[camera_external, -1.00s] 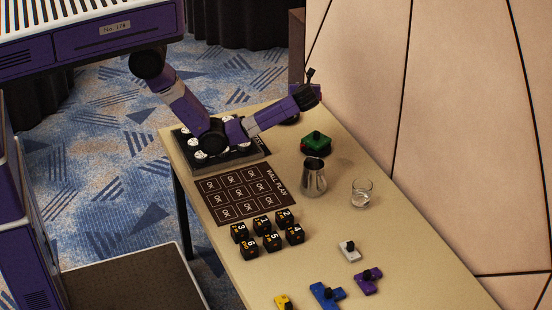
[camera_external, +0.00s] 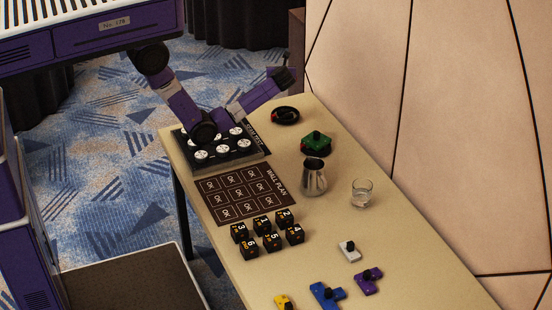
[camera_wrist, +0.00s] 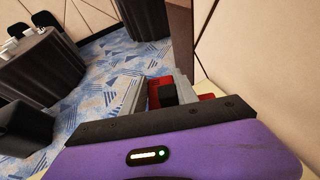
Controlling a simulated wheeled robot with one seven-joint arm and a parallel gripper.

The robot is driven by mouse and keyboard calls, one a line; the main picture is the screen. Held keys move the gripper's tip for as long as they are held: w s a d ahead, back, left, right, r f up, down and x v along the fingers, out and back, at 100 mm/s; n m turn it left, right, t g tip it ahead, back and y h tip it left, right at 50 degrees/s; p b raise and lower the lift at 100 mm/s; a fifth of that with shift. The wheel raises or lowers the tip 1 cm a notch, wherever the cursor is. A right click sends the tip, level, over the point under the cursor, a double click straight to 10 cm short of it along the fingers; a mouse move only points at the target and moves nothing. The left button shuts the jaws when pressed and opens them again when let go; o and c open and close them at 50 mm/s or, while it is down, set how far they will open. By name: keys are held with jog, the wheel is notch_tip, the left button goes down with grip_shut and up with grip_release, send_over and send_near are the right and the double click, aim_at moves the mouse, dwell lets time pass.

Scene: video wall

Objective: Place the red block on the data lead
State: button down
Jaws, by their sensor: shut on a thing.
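In the wrist view a red block (camera_wrist: 187,93) with a black knob sits between the grey fingers of my gripper (camera_wrist: 162,92), which is shut on it. In the external view my gripper (camera_external: 286,77) is raised over the far end of the table, and the block in it cannot be made out. A dark round thing (camera_external: 286,115) with a reddish part lies on the table below and slightly right of it. It may be the coiled data lead, but it is too small to be sure. My gripper is apart from it.
A panel of white discs (camera_external: 220,163), the wall plan (camera_external: 245,203), several numbered cubes (camera_external: 268,240) and coloured blocks (camera_external: 327,294) occupy the rest.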

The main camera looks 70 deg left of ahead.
aim_at(280, 110)
notch_tip(280, 110, down, 16)
jog(key=shift+f+b, duration=0.15)
jog(key=shift+b, duration=0.8)
jog(key=shift+f, duration=0.1)
jog(key=c, duration=0.9)
grip_release()
jog(key=shift+c, duration=0.2)
jog(key=shift+d+r, duration=0.15)
jog(key=shift+r, duration=0.05)
jog(key=v, duration=1.1)
jog(key=shift+s+d+p, duration=0.15)
jog(key=shift+d+p, duration=0.15)
jog(key=shift+p, duration=0.1)
